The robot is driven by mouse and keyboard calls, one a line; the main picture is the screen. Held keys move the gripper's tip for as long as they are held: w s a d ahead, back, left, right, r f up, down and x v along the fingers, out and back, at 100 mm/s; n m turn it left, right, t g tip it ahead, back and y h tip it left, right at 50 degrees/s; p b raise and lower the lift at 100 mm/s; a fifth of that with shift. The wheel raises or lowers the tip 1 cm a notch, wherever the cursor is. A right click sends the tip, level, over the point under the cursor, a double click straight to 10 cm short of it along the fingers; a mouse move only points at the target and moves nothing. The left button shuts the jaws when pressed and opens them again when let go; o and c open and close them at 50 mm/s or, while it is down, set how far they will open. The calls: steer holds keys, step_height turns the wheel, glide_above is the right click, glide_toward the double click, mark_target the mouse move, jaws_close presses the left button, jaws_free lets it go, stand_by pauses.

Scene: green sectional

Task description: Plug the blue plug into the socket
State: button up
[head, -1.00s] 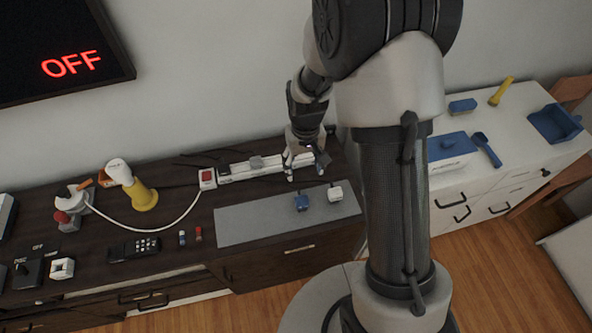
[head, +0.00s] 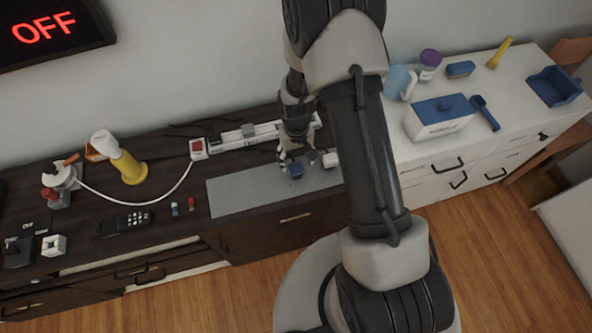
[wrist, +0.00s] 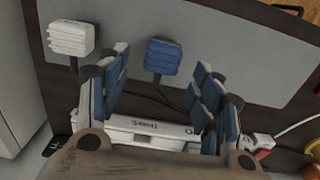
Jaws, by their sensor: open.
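The blue plug (head: 295,172) stands on the grey mat (head: 235,197), with a dark cord behind it. It also shows in the wrist view (wrist: 162,57), between and just beyond my fingertips. My gripper (head: 294,158) is open and empty, close above the blue plug; the wrist view shows its two blue-padded fingers (wrist: 163,72) spread to either side. I cannot tell whether they touch it. The socket strip (head: 262,137) lies along the back of the dark counter. It shows in the wrist view (wrist: 150,128), partly hidden by my gripper.
A white plug (head: 330,159) sits right beside the blue one. The strip has a red switch (head: 198,148) and a white cable running left. A white cabinet (head: 405,150) stands right.

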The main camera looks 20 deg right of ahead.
mark_target(296, 165)
step_height(296, 165, down, 5)
steer(key=shift+a+r+b, duration=0.1)
steer(key=shift+b, duration=0.7)
steer(key=shift+c, duration=0.2)
steer(key=c, duration=1.1)
